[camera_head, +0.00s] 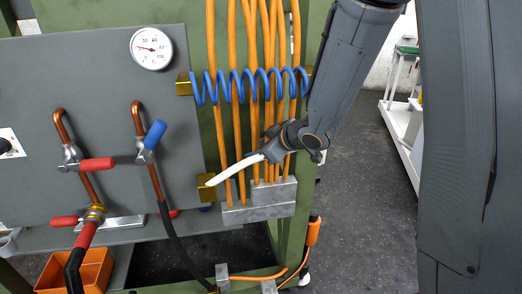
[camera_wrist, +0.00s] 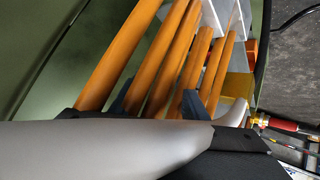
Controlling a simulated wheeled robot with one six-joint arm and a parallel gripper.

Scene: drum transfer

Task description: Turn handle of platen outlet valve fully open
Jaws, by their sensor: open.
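In the head view, a valve with a blue lever handle (camera_head: 155,134) sits on a copper pipe on the grey panel. The blue handle tilts up to the right. A second valve with a red lever handle (camera_head: 97,164) sits on the copper pipe to its left; this handle lies about level. Another red handle (camera_head: 65,221) is lower left. No label shows which valve is the platen outlet.
Several orange hoses (camera_head: 237,130) run down through a blue coil (camera_head: 250,86) into a grey block (camera_head: 258,205). Brass brackets (camera_head: 207,187) stick out at the panel's right edge. A gauge (camera_head: 151,48) is above. An orange bin (camera_head: 75,272) stands below.

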